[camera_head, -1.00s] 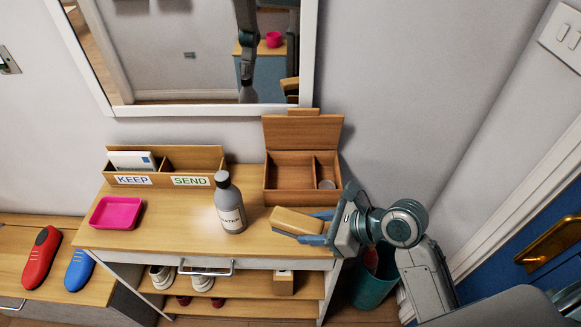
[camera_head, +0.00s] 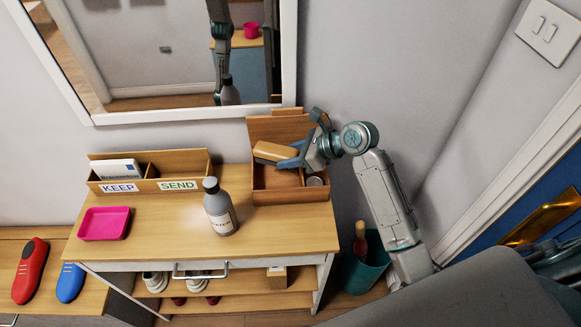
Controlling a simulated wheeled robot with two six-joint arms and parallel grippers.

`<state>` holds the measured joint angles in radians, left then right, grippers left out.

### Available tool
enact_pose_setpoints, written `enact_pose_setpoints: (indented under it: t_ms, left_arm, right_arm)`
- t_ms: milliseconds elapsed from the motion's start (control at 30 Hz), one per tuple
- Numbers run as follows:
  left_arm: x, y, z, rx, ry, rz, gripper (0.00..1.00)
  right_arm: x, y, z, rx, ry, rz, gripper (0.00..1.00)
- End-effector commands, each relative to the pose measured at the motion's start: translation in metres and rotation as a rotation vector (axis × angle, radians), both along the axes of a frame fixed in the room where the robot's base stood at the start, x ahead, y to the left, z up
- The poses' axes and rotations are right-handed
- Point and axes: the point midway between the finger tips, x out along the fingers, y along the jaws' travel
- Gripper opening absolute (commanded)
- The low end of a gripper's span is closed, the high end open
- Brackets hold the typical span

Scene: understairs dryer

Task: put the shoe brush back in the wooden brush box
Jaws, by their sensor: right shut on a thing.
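The shoe brush (camera_head: 272,152), a tan block with rounded ends, is held in my right gripper (camera_head: 290,158). The gripper is shut on it. The brush is over the left compartment of the open wooden brush box (camera_head: 290,197), in front of the raised lid (camera_head: 268,128). It appears to be above the compartment floor, and its underside is hidden. The box's small right compartment holds a round tin (camera_head: 314,181). My left gripper is not in view.
A grey bottle (camera_head: 220,210) stands left of the box. A KEEP/SEND letter rack (camera_head: 150,184) and a pink tray (camera_head: 104,223) are further left. The front right tabletop (camera_head: 290,232) is clear. A teal bin (camera_head: 360,270) stands on the floor at right.

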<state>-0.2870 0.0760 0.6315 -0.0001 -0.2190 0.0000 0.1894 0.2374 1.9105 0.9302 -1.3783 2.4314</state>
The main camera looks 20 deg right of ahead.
Motion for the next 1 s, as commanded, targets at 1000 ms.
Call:
enact_pose_setpoints:
  t_ms: [1000]
  left_arm:
    - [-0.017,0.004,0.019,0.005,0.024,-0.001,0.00]
  right_arm:
    - [0.007,-0.002,-0.073,0.000,0.000,0.000,0.23]
